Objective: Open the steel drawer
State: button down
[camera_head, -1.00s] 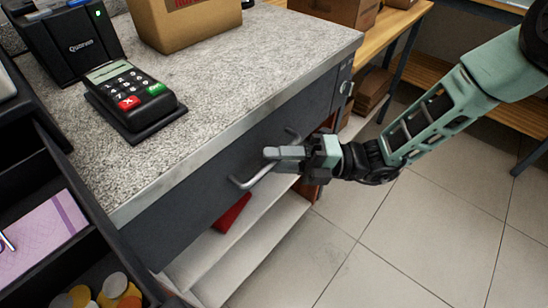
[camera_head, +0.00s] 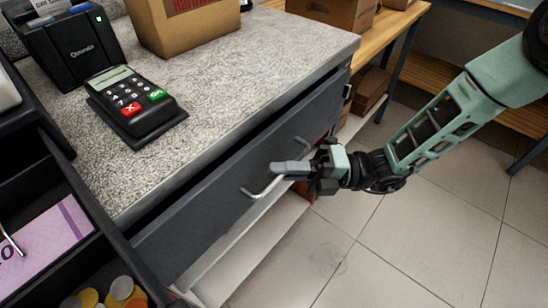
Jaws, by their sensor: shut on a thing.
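The steel drawer (camera_head: 215,215) is a dark grey front under the speckled stone counter. It stands a little way out, with a dark gap along its top edge below the counter. Its bent metal handle (camera_head: 262,190) sticks out from the front. My gripper (camera_head: 291,168), green and black, is shut on the handle near the handle's middle and hides part of it. My arm reaches in from the right. The inside of the drawer is hidden.
A card terminal (camera_head: 137,102), a black printer (camera_head: 75,50) and a cardboard box (camera_head: 185,25) stand on the counter (camera_head: 225,85). An open cash tray (camera_head: 75,240) is at the lower left. A pale shelf (camera_head: 265,240) lies below the drawer. The tiled floor (camera_head: 420,240) at right is clear.

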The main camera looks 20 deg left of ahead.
jog(key=s+d+p, duration=0.3)
jog(key=s+d, duration=0.1)
jog(key=d, duration=0.8)
jog(key=s+d+p, duration=0.4)
jog(key=d, duration=0.8)
jog(key=shift+s+d+p, duration=0.2)
jog(key=shift+s+p, duration=0.1)
jog(key=shift+s, duration=0.1)
jog(key=c, duration=1.5)
grip_release()
jog(key=b+v, duration=0.2)
jog(key=v, duration=1.5)
jog(key=shift+d, duration=0.25)
